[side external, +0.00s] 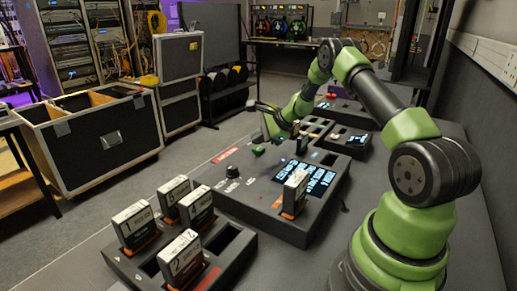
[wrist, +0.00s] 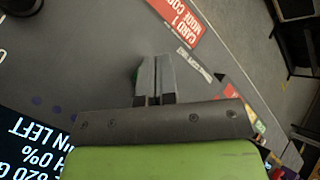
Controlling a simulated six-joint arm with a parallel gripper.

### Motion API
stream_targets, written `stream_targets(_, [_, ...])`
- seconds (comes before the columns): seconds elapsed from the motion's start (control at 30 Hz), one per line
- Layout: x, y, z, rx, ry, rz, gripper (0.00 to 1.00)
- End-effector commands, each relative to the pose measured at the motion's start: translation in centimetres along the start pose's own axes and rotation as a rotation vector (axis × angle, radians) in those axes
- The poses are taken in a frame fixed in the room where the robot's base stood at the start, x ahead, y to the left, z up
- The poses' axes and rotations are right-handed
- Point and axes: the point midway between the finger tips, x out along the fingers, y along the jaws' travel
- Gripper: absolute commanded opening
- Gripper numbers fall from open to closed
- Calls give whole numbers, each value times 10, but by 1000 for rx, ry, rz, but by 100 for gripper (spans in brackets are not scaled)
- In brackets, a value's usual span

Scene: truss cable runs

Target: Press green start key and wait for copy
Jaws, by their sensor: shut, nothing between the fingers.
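The green start key (side external: 258,150) sits on top of the dark console (side external: 255,195), near its back left edge. In the wrist view a sliver of green (wrist: 134,76) shows beside the left finger, and the rest is hidden. My gripper (wrist: 154,62) is shut and empty, with its fingertips over the console top near the key. I cannot tell whether they touch it. The console's lit display (side external: 312,180) shows partly in the wrist view (wrist: 28,150), upside down, with "0%" and "LEFT" readable. A white-labelled card (side external: 295,188) stands upright in a console slot.
A dark rack (side external: 230,248) in front left holds several upright labelled cards, with empty slots. A black knob (side external: 232,171) stands on the console. Smaller boxes (side external: 345,140) lie behind it. A red label (wrist: 176,18) is on the console top. Cases and cable spools stand beyond the table.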

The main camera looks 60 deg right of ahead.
Motion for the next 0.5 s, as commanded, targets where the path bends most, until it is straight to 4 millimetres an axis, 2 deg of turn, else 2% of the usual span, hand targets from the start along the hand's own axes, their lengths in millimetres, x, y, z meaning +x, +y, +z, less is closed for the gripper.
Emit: stream_targets(0.5, [-9,-7,6,-2,-1,-2,0])
